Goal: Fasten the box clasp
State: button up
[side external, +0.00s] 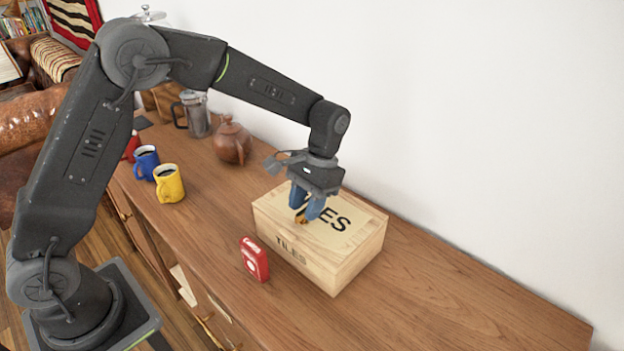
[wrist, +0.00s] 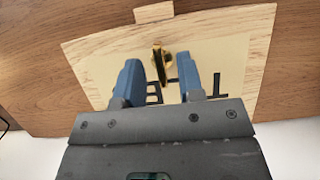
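The pale wooden box (side external: 352,267) stands on the table with its lid down and "TILES" lettered on it. A small brass clasp (side external: 301,217) shows on the lid near the front edge. It also shows in the wrist view (wrist: 158,61), upright in the picture, with a dark part beside it. My gripper (side external: 307,213) points down over the lid. In the wrist view its two blue fingers (wrist: 160,76) are apart, one on each side of the clasp, with gaps visible. Whether the fingertips touch the lid cannot be told. The fingers hide part of the lettering.
A red card box (side external: 254,260) stands close to the wooden box's front left. A yellow mug (side external: 169,184), a blue mug (side external: 146,162), a brown teapot (side external: 232,141) and a French press (side external: 195,114) stand farther left. The table is clear on the right; a white wall runs behind.

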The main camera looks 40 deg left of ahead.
jog(key=v, duration=1.3)
jog(key=shift+r, duration=0.15)
jog(key=s+a+r+t, duration=0.2)
jog(key=s+r+t, duration=0.15)
jog(key=s, duration=0.25)
jog(key=s+a+r+t, duration=0.2)
jog(key=s+a+r, duration=0.15)
jog(key=s, duration=0.35)
jog(key=s+f+t, duration=0.2)
jog(key=s, duration=0.4)
jog(key=s+a+f+t, duration=0.1)
jog(key=s+f+t, duration=0.1)
jog(key=s, duration=0.4)
jog(key=shift+s+a+t, duration=0.25)
jog(key=shift+a+t, duration=0.05)
jog(key=shift+t, duration=0.05)
jog(key=shift+f, duration=0.1)
